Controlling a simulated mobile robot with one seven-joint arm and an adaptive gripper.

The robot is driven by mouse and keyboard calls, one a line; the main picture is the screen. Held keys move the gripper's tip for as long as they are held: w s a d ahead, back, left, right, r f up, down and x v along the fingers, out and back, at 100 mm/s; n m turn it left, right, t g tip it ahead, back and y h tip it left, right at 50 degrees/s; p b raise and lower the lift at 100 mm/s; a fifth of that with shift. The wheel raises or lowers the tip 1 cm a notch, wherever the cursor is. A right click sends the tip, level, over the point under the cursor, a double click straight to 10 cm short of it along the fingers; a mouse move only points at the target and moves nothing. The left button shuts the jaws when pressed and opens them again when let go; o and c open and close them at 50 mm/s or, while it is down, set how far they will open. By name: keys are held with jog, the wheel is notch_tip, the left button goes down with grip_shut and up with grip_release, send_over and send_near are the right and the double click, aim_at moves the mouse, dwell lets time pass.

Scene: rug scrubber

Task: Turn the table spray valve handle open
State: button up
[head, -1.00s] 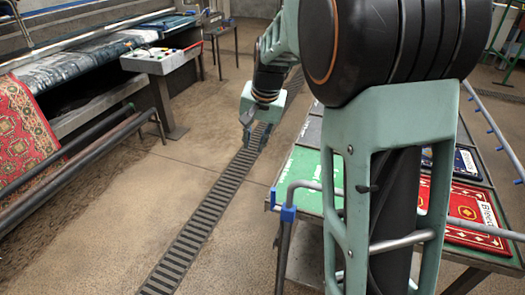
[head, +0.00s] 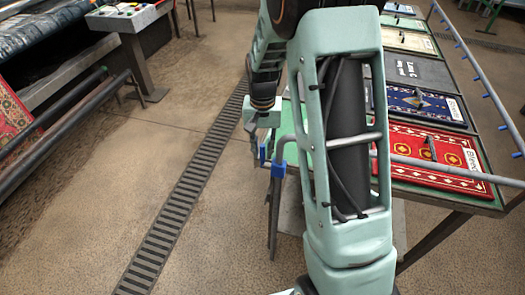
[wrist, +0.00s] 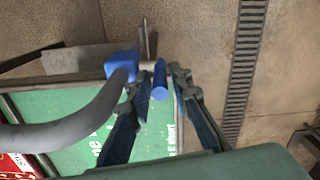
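The table spray valve is a blue block (head: 278,170) on a bent grey pipe at the table's near left corner. The blue block also shows in the wrist view (wrist: 122,63). Its blue handle (wrist: 160,80) stands to the right of the block in the wrist view, on a thin grey stem. My gripper (wrist: 161,92) is open, with one dark finger on each side of the handle. I cannot tell whether either finger touches it. In the head view my arm hides much of the gripper and handle.
The grey pipe (wrist: 85,128) curves close by the left finger. The green mat (wrist: 70,108) lies on the table below. Red (head: 430,160) and blue (head: 425,104) rugs lie farther right. A floor drain (head: 190,190) runs along open floor to the left.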

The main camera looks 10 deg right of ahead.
jog(key=shift+f, duration=0.35)
grip_shut()
